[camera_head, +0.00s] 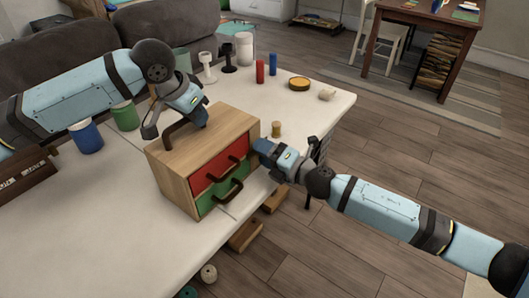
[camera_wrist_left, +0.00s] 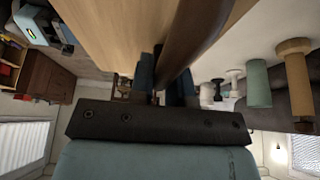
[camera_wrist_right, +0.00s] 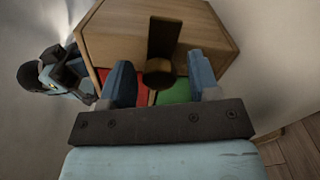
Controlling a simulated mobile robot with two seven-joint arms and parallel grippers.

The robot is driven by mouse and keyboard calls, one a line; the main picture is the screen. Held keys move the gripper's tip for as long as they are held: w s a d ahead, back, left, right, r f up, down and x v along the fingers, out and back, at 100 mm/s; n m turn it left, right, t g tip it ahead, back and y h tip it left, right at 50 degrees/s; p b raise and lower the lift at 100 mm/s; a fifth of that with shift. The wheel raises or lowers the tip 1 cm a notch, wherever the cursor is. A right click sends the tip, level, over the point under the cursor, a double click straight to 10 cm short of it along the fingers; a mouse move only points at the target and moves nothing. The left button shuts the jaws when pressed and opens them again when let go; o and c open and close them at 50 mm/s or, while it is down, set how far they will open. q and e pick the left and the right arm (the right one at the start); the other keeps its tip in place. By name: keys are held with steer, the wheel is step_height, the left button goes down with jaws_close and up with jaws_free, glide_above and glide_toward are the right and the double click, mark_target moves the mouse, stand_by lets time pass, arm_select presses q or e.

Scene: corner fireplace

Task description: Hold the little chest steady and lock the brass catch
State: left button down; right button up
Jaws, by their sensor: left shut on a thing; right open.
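The little chest (camera_head: 205,140) is a wooden box on the pale table, with a red drawer (camera_head: 215,172) above a green drawer (camera_head: 220,197). My left gripper (camera_head: 200,119) is shut on the dark top handle (camera_head: 180,131); the handle also runs between its fingers in the left wrist view (camera_wrist_left: 190,45). My right gripper (camera_head: 262,148) is open at the chest's right side, by the front edge. In the right wrist view a dark brown catch with a round knob (camera_wrist_right: 158,72) on the side panel lies between the open fingers. Whether it is locked cannot be told.
A small wooden spool (camera_head: 276,129) stands behind my right gripper. Blue (camera_head: 86,136) and green (camera_head: 125,116) jars stand left of the chest. The table's front-right edge is close to the chest.

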steer(key=v, duration=1.2)
steer(key=shift+w, duration=0.1)
arm_select(q)
steer(key=c, duration=1)
jaws_free()
steer(key=o, duration=0.5)
steer(key=shift+o, duration=0.2)
